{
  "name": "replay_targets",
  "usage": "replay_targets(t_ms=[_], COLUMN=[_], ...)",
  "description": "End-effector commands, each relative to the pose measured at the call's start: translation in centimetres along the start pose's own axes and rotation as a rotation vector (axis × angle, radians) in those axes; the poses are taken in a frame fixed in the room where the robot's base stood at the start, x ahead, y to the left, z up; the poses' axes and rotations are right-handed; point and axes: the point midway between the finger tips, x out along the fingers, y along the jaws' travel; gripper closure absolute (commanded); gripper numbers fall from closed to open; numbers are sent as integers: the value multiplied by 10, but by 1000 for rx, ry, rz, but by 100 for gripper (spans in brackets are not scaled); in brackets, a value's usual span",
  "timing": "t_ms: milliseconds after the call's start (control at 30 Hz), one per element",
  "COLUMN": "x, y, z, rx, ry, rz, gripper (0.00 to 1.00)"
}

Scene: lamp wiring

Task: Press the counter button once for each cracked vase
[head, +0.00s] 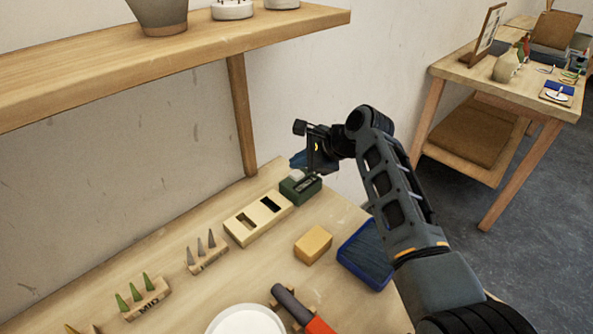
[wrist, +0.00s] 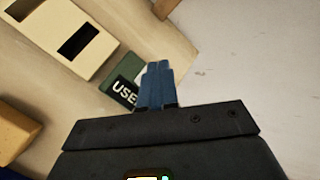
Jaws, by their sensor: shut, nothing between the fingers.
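The counter is a small dark green box (head: 301,189) with a pale button (head: 296,175) on top, at the back of the workbench. In the wrist view the green box (wrist: 111,93) shows a label reading "USE", partly hidden by my fingers. My gripper (head: 298,161) is shut and empty, its blue fingertips just above the button; I cannot tell whether they touch it. The shut fingers also show in the wrist view (wrist: 155,80). A grey pot or vase (head: 160,14) stands on the shelf, cut off by the frame; I see no clear crack on it.
The wooden shelf (head: 180,58) hangs over the bench with a post (head: 241,115). Near the counter are a slotted wooden block (head: 258,219), a yellow block (head: 313,244) and a blue tray (head: 346,262).

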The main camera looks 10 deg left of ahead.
Motion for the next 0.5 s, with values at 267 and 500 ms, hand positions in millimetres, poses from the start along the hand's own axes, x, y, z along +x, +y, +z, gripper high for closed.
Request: replay_targets(t_ms=[267,500], x=[-4,-20], y=[-3,-14], z=[3,15], rx=[0,0], ry=[0,0], rz=[0,0], gripper=[100,100])
